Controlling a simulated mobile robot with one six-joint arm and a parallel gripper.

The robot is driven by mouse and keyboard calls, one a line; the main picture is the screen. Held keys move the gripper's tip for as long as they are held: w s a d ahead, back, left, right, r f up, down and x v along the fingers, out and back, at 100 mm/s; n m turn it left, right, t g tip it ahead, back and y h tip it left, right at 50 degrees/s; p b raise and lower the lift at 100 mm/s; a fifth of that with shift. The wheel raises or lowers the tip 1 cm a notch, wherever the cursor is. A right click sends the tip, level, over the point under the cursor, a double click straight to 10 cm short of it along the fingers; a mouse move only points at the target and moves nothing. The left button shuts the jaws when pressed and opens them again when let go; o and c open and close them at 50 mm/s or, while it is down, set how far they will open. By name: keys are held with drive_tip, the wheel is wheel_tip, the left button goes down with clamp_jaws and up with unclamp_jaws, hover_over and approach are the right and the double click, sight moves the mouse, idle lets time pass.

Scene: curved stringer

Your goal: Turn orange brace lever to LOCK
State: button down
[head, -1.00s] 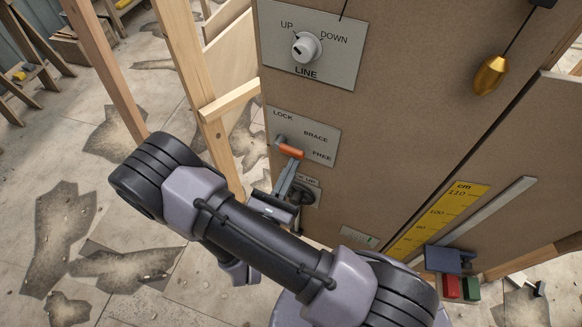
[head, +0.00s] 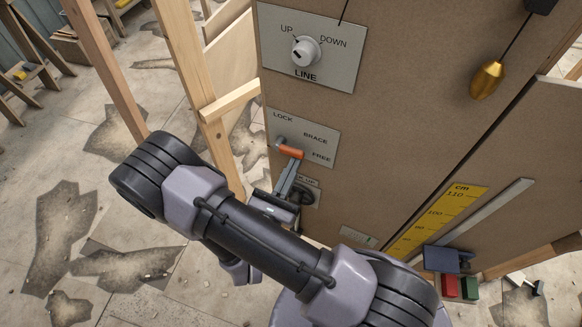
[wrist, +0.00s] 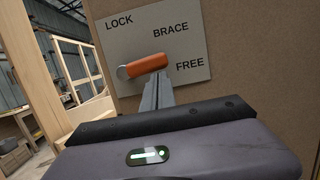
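The orange brace lever (head: 291,152) is on a grey plate (head: 325,135) marked LOCK, BRACE and FREE. Its pivot is at the plate's left, and the handle points right, towards the FREE side. In the wrist view the orange lever (wrist: 147,65) lies below BRACE and left of FREE. My gripper (head: 294,163) reaches up from below. Its narrow fingers (wrist: 160,78) look close together, with the tips right at the lever's lower edge. They seem to touch it or nearly so; I cannot tell which. Nothing shows between the fingers.
Above is a plate with a white LINE knob (head: 305,49). A dark round knob (head: 306,192) is just right of my gripper. A brass plumb bob (head: 487,79) hangs at the right, above a yellow cm scale (head: 437,220). A wooden post (head: 190,80) stands left of the panel.

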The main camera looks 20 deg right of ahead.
sight(298, 156)
drive_tip(key=shift+s+d+r+p, duration=0.15)
drive_tip(key=shift+r+p, duration=0.65)
drive_tip(key=shift+p, duration=0.1)
drive_tip(key=shift+s+d+r+p, duration=0.1)
drive_tip(key=shift+r+p, duration=0.7)
drive_tip(key=shift+p, duration=0.1)
drive_tip(key=r+p, duration=0.1)
drive_tip(key=p, duration=0.1)
drive_tip(key=r+p, duration=0.1)
drive_tip(key=shift+w+a+r, duration=0.25)
drive_tip(key=shift+r, duration=0.05)
drive_tip(key=shift+w+a+r+n+t+y+p, duration=0.1)
drive_tip(key=shift+r+n+t+y+p, duration=0.15)
drive_tip(key=shift+n, duration=0.3)
drive_tip(key=shift+w+a+r+n+t+y+p, duration=0.15)
drive_tip(key=shift+n+p, duration=0.15)
drive_tip(key=shift+n, duration=0.25)
drive_tip(key=shift+w+a+r+p, duration=0.15)
drive_tip(key=shift+r+p, duration=0.1)
drive_tip(key=shift+p, duration=0.2)
drive_tip(key=n, duration=0.1)
drive_tip(key=n+y, duration=0.1)
drive_tip(key=n, duration=0.1)
drive_tip(key=shift+w+a+r+n+p, duration=0.1)
drive_tip(key=shift+a+r+n+p, duration=0.1)
drive_tip(key=shift+n+p, duration=0.1)
drive_tip(key=shift+w+r, duration=0.1)
drive_tip(key=shift+w+a+p, duration=0.1)
drive_tip(key=shift+a+p, duration=0.1)
drive_tip(key=shift+p, duration=0.1)
